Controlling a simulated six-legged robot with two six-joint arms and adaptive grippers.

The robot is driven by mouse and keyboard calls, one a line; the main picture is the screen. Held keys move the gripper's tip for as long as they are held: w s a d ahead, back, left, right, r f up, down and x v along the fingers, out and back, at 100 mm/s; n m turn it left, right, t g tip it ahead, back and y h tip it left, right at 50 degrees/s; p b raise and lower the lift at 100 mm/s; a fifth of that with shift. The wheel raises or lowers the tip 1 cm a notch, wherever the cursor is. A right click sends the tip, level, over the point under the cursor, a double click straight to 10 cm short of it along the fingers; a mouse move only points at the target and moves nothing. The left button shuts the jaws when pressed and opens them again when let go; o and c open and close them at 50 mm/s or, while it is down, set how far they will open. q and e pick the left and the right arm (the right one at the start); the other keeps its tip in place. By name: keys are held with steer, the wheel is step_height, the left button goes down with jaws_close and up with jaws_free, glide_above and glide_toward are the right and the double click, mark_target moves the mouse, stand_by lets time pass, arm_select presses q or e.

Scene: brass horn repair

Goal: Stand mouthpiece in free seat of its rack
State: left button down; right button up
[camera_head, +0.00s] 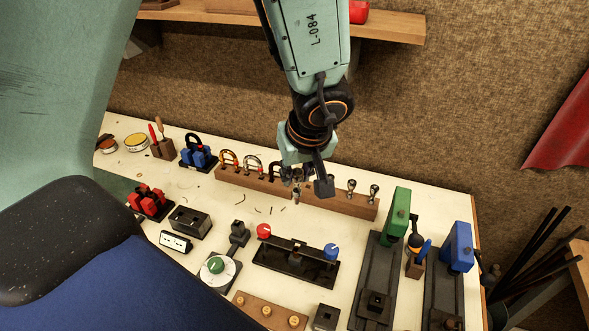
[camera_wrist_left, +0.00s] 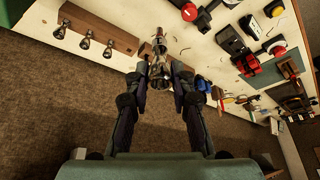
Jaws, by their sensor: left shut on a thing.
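My left gripper (camera_head: 304,181) is shut on a small metal mouthpiece (camera_head: 297,191). In the left wrist view the fingertips (camera_wrist_left: 160,68) close around that mouthpiece (camera_wrist_left: 159,42), which points away from them. The wooden mouthpiece rack (camera_head: 345,206) lies along the back of the bench, just below and right of the gripper. Its right part holds standing mouthpieces (camera_head: 374,191); the left wrist view shows three of them (camera_wrist_left: 86,41). My gripper hides part of the rack's left end in the head view. I cannot tell whether the held mouthpiece touches the rack. My right gripper is not in view.
A wooden block with curved tuning slides (camera_head: 252,186) adjoins the rack's left side. A green-headed tool (camera_head: 396,212) and a blue-headed one (camera_head: 459,246) stand at the right. A black fixture with red and blue knobs (camera_head: 296,262) lies in front. Bench between has thin scraps.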

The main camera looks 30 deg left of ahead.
arm_select(q)
steer(key=shift+w, duration=0.1)
steer(key=shift+r, duration=1.75)
